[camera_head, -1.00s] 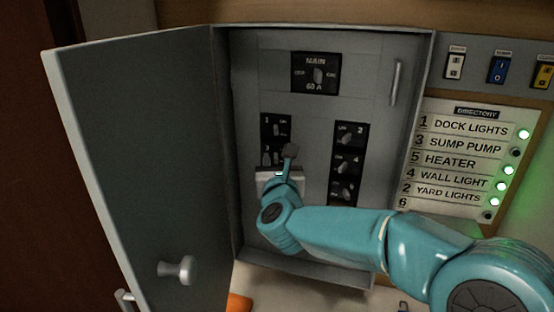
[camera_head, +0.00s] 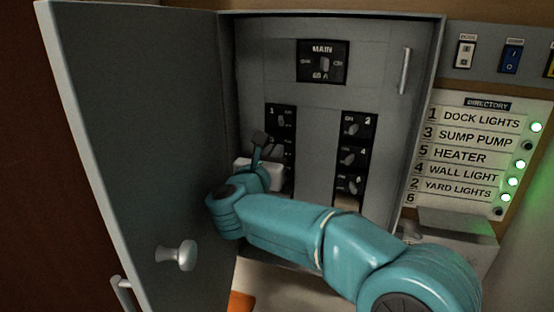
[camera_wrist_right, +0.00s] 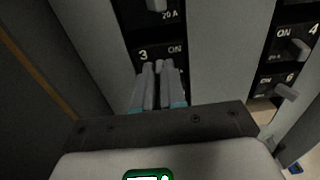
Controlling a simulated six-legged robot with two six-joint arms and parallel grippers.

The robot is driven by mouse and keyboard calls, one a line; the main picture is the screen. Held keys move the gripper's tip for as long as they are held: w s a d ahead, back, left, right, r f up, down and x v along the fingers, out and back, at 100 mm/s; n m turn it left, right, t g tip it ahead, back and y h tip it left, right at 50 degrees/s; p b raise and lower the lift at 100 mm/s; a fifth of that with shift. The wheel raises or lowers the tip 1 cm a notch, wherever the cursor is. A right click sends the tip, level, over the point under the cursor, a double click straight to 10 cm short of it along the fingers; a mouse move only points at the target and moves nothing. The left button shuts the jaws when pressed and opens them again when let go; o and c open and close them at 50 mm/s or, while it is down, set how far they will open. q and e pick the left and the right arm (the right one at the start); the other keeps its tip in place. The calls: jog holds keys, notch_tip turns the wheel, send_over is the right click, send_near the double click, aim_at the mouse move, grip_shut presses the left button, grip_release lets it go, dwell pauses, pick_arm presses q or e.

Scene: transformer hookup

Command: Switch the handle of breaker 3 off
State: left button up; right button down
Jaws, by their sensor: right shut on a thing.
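Breaker 3 is a black plate in the left column of the open grey panel, below breaker 1 (camera_head: 281,120). It shows in the right wrist view (camera_wrist_right: 160,53) with the marks "3" and "ON". My right gripper (camera_head: 264,145) reaches in from the lower right, with its fingers at breaker 3. In the right wrist view its two fingers (camera_wrist_right: 158,75) are closed together on the handle of breaker 3. The fingers mostly hide the handle, so its exact position is unclear. My left gripper is not in view.
The main breaker (camera_head: 322,62) is above. Breakers 2 (camera_head: 354,125), 4 (camera_head: 350,157) and 6 (camera_head: 350,185) are in the right column. The open door (camera_head: 140,150) stands close on the left. On the directory (camera_head: 470,116), the lamps for 3 and 6 are dark; the others glow green.

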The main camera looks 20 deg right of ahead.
jog(key=shift+r, duration=0.15)
jog(key=c, duration=1.2)
grip_release()
jog(key=shift+d, duration=0.1)
